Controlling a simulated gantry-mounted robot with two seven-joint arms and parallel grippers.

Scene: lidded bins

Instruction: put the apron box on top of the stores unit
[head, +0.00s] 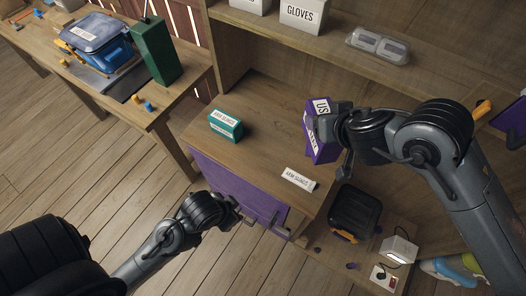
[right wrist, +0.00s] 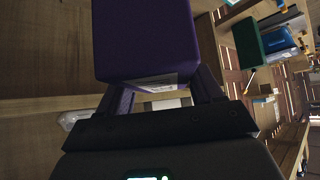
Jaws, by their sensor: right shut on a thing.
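A purple box (head: 312,142) with white labels is in the jaws of my right gripper (head: 330,125), over the right part of the wooden unit's top (head: 255,100); its label is only partly readable, and I cannot tell its height above the wood. In the right wrist view the purple box (right wrist: 147,40) fills the space between the fingers. My left gripper (head: 230,208) is low, beside the unit's purple front (head: 225,180), and its jaws are too small to judge. A teal box (head: 225,125) with a white label stands on the unit's top.
A small white sign (head: 299,179) is near the unit's front right edge. A shelf above holds a gloves box (head: 302,15) and a clear case (head: 378,46). A black case (head: 354,212) is to the right below. A green box (head: 155,52) and blue bin (head: 97,35) are on the left bench.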

